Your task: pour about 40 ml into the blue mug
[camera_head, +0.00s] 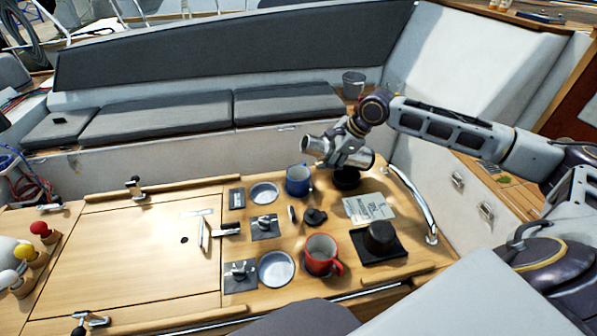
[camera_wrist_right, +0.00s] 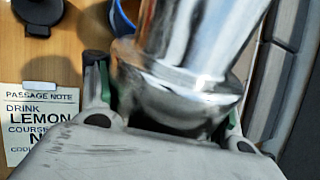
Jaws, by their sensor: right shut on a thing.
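The blue mug (camera_head: 298,183) stands upright on the wooden table; its blue rim partly shows in the wrist view (camera_wrist_right: 122,18), mostly hidden by the metal flask. My right gripper (camera_head: 347,150) is shut on a shiny metal flask (camera_head: 318,146), which fills the middle of the wrist view (camera_wrist_right: 190,60). The flask lies nearly level in the head view, its left end above and slightly right of the mug, apart from it. I see no stream of liquid. The mug's inside is hidden. My left gripper is not in view.
A red mug (camera_head: 321,254), a black round-topped item (camera_head: 381,238) and a passage note (camera_head: 368,208) are near. Two shallow metal dishes (camera_head: 264,194) (camera_head: 276,269) lie left of the mugs. A metal rail (camera_head: 416,203) edges the table's right. The left tabletop (camera_head: 130,250) is mostly clear.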

